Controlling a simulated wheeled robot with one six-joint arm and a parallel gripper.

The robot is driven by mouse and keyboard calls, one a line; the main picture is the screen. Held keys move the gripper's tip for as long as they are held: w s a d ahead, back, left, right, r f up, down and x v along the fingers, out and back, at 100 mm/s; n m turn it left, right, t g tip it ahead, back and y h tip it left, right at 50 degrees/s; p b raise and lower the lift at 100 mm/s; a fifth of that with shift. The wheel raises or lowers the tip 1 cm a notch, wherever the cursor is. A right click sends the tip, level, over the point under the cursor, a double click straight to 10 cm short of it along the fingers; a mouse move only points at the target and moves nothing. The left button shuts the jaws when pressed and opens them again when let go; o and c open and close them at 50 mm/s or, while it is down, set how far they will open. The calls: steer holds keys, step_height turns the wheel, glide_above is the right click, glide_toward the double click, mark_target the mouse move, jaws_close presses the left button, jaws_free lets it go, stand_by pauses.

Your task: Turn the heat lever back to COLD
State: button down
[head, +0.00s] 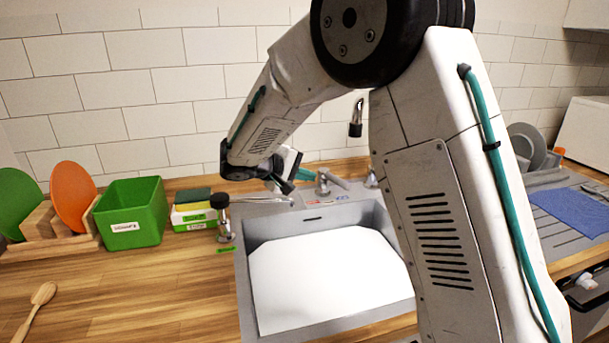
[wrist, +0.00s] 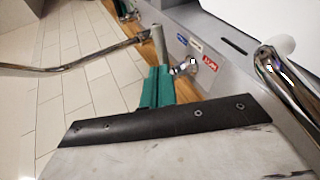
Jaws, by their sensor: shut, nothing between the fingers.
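The heat lever (head: 335,180) is a grey metal handle on a short chrome base behind the sink. In the head view its handle points right, toward the side of the blue label (head: 342,199); the red label (head: 312,202) is further left.
The sink (head: 245,270) lies in front. A chrome soap dispenser (head: 224,220) stands at its left corner, its spout over the rim. A green box (head: 132,212) and sponges (head: 193,212) stand further left. The tap spout (head: 357,120) rises right of the lever.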

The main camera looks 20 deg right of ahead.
mark_target(338, 182)
steer(key=x, duration=1)
steer(key=shift+a, duration=0.15)
